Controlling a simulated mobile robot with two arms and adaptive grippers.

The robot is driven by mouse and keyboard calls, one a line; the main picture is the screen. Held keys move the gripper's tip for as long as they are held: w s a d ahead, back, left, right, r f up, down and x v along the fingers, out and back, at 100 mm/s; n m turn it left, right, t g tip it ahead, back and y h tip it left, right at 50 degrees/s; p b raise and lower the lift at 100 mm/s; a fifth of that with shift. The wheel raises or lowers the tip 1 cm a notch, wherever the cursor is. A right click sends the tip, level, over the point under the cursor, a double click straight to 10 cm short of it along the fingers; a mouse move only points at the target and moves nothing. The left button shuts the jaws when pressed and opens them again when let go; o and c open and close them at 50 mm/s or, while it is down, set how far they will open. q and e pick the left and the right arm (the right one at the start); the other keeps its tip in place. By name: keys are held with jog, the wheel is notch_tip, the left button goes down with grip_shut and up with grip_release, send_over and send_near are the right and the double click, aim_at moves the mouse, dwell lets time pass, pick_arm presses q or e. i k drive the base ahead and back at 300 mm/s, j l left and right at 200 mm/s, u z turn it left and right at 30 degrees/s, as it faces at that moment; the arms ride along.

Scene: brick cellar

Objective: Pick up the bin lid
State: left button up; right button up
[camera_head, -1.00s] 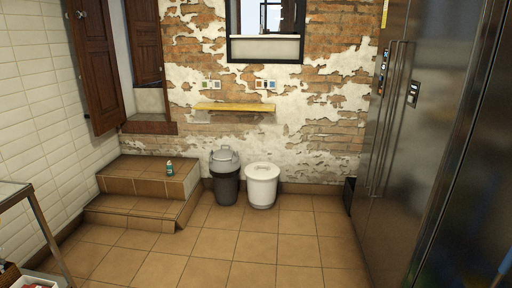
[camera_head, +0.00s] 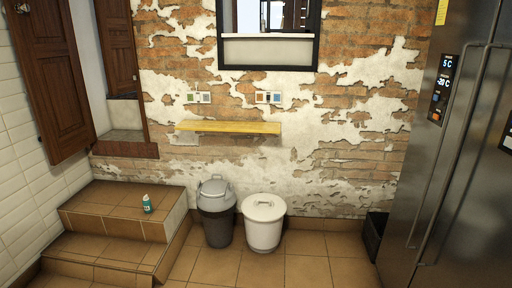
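Two bins stand on the tiled floor against the far brick wall. The left bin (camera_head: 217,228) has a dark body and a grey domed lid (camera_head: 215,188) on top. Neither of my grippers is in view.
Tiled steps (camera_head: 120,225) rise at the left, with a small teal bottle (camera_head: 147,204) on them. A steel fridge (camera_head: 450,150) stands at the right, with a dark box (camera_head: 375,236) beside it. A yellow shelf (camera_head: 228,128) hangs above the bins. The floor before the bins is clear.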

aim_at(263, 207)
jog(key=i+j, duration=0.1)
jog(key=i, duration=1.65)
jog(key=l+z, duration=0.05)
jog(key=l, duration=0.05)
